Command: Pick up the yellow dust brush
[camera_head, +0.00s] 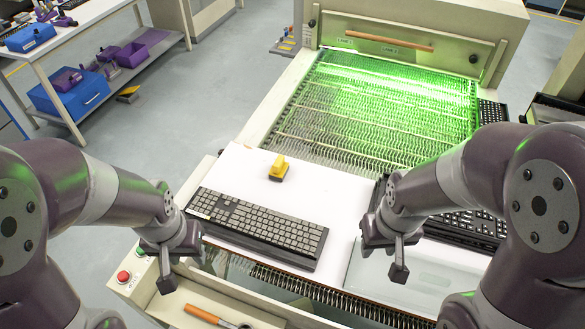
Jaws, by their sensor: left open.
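The yellow dust brush (279,166) stands on the white board (315,185), just behind a dark grey keyboard (257,226). Its dark lower edge rests on the board. My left gripper (166,284) hangs in front and to the left of the keyboard, over the front edge of the machine, well apart from the brush. It is open and empty. My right gripper (399,272) hangs over a pale translucent panel (430,283), to the front right of the brush. Its fingers overlap in this view, so its opening is hidden. Neither gripper touches the brush.
A green-lit conveyor machine (350,110) lies behind the board. A black keyboard (468,226) is partly hidden by my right arm. An open drawer (182,301) holds an orange-handled tool (208,317). A red button (123,276) is at the front left. The board around the brush is clear.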

